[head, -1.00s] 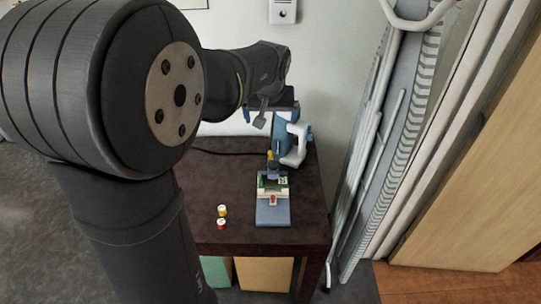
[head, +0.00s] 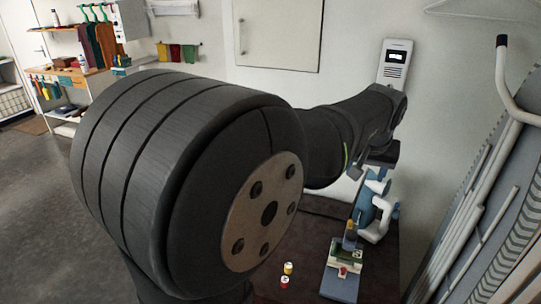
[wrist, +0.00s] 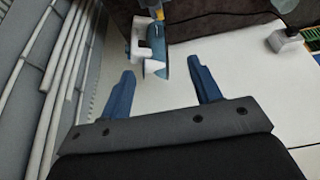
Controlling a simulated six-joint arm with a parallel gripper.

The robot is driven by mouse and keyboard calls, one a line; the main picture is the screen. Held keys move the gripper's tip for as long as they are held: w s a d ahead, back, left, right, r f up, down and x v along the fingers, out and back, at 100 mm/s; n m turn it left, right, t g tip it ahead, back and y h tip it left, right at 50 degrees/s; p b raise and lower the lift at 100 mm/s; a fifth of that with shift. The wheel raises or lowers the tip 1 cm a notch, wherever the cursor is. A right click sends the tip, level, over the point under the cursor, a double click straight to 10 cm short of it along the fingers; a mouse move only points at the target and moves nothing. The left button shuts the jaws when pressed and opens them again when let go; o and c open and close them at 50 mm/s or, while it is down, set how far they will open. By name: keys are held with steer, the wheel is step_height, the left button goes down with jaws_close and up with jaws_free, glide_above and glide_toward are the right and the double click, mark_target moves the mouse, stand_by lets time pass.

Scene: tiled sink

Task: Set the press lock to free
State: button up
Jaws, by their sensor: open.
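The press (head: 368,200), a blue and white device with a white curved handle-like part, stands on a dark table (head: 320,228). A blue base plate (head: 338,287) with a small green and white unit (head: 345,255) and a yellow-topped part lies in front of it. I cannot make out the lock's setting. My gripper (wrist: 160,68) is open and empty, with its two blue fingers apart. In the wrist view the blue and white press (wrist: 150,45) shows beyond the fingertips, between them, with a visible gap to both. In the head view my arm hides much of the table.
A white wall unit with a dark display (head: 396,62) hangs behind my arm. Grey and white racks (head: 485,200) lean close on the right.

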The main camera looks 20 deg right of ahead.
steer(key=c, duration=0.3)
steer(key=m+g+y, duration=0.3)
steer(key=m, duration=0.8)
glide_above(351, 221)
step_height(351, 221, down, 11)
steer(key=shift+c, duration=0.2)
step_height(351, 221, down, 18)
steer(key=shift+r, duration=0.15)
